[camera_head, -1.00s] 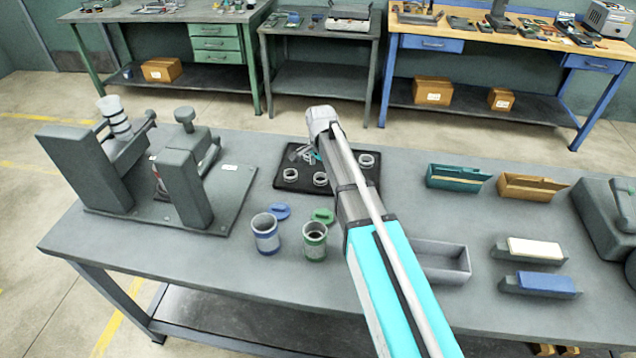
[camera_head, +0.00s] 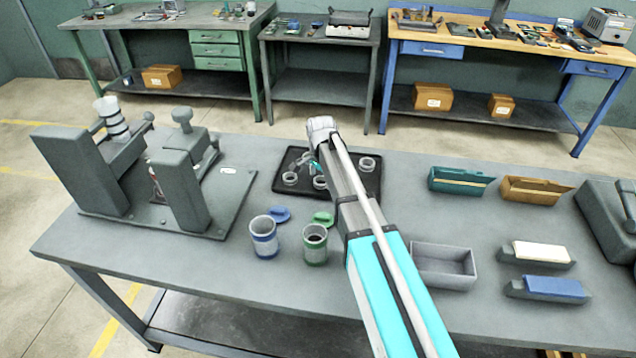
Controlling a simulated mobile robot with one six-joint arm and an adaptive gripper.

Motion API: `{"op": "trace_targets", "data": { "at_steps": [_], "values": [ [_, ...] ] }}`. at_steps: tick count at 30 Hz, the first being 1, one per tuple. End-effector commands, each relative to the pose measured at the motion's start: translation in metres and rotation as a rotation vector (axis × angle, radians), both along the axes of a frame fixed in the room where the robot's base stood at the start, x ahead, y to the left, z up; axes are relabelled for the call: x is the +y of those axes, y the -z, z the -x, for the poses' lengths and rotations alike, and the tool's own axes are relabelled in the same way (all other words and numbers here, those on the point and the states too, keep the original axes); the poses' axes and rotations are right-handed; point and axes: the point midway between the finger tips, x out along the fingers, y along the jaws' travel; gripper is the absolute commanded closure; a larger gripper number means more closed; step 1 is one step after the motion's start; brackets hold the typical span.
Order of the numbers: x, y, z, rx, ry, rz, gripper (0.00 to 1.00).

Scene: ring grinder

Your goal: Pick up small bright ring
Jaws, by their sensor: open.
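Several small light-coloured rings stand on a black tray (camera_head: 287,161) in the middle of the workbench. One ring (camera_head: 290,179) is at the tray's front left, one ring (camera_head: 320,183) is at the front middle, partly beside my arm, and one ring (camera_head: 367,164) is at the right. I cannot tell which is the small bright one. My gripper (camera_head: 314,168) is over the tray's middle, above and behind the front middle ring, with my arm hiding part of the tray. Its jaws are open and I see nothing held; its fingertips are small and partly hidden.
A grey grinding fixture (camera_head: 170,180) stands at the left. A blue-banded can (camera_head: 264,238) and a green-banded can (camera_head: 314,246) stand in front of the tray. A grey bin (camera_head: 443,265), a teal box (camera_head: 461,181) and an orange box (camera_head: 535,190) lie to the right.

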Motion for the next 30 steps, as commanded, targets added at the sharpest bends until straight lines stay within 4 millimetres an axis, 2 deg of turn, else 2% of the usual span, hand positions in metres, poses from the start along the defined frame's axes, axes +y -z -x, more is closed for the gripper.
{"op": "trace_targets", "data": {
  "at_steps": [2,15,16,30],
  "values": [
    [0.0001,0.0000,-0.0001,0.000,0.000,0.000,0.00],
    [0.0002,0.0001,0.0000,0.000,0.000,0.000,0.80],
    [0.0003,0.0000,0.0000,0.000,0.000,0.000,0.83],
    [0.0005,-0.0055,0.0000,0.000,-0.001,0.000,0.84]
  ]
}}
